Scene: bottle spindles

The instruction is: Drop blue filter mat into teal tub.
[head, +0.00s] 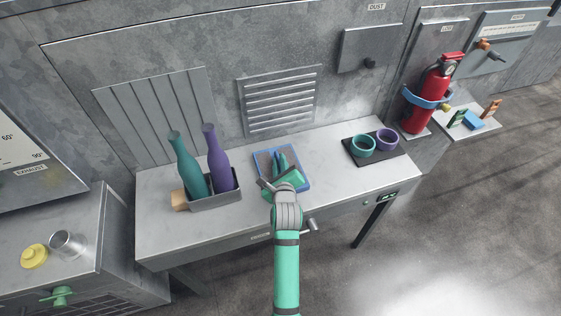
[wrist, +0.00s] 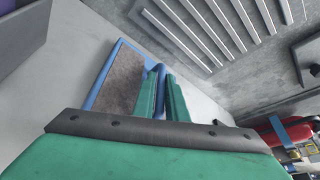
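My gripper (head: 282,163) reaches down over a blue-rimmed tray (head: 306,181) on the bench. In the wrist view its two teal fingers (wrist: 161,98) are close together, with a narrow blue piece (wrist: 158,70) between them. This looks like the blue filter mat, pinched on edge; most of it is hidden by the fingers. The tray's grey-brown bottom (wrist: 122,80) shows beside them. The teal tub (head: 362,144) stands upright on a dark mat to the right, apart from my gripper.
A purple tub (head: 388,138) stands beside the teal one on the dark mat (head: 385,157). A teal bottle (head: 190,170) and a purple bottle (head: 217,162) stand in a grey holder (head: 216,200) to the left. A red fire extinguisher (head: 429,95) is mounted beyond the bench's right end.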

